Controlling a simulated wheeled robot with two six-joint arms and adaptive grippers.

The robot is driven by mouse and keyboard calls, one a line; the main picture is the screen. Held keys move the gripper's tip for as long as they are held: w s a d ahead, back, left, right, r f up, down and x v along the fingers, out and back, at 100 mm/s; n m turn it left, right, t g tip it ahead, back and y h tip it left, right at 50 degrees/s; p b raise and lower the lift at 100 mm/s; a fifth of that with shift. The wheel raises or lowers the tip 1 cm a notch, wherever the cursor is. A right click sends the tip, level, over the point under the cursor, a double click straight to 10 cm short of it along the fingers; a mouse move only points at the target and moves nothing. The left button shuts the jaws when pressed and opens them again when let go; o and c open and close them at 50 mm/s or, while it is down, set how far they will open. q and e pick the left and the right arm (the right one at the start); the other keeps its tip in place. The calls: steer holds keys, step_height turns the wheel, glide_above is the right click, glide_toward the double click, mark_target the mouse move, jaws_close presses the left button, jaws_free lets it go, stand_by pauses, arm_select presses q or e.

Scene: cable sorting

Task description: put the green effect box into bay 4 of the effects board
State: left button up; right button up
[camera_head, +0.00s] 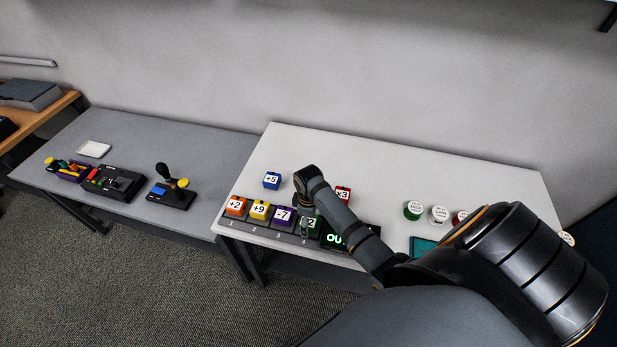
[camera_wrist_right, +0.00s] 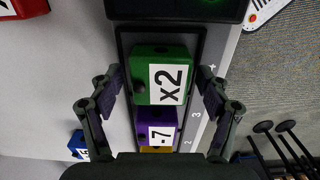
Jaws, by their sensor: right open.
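The green effect box (camera_head: 313,223), marked x2, stands in bay 4 of the effects board (camera_head: 268,235), beside the purple -7 box (camera_head: 283,216). In the right wrist view the green box (camera_wrist_right: 160,76) lies inside the dark bay frame, level with the printed 4. My right gripper (camera_head: 308,226) is over it and partly hides it in the head view. Its two fingers (camera_wrist_right: 160,92) are spread on either side of the box, with gaps showing, and hold nothing. My left gripper is not in view.
Orange (camera_head: 235,205) and yellow (camera_head: 260,210) boxes fill bays 1 and 2. The lit display (camera_head: 334,238) adjoins bay 4. A blue box (camera_head: 271,180) and a red box (camera_head: 343,194) stand behind the board. Round pots (camera_head: 412,210) and a teal pad (camera_head: 422,246) are right.

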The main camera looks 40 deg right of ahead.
step_height(320, 180, up, 12)
steer(key=b, duration=0.1)
stand_by(0.7)
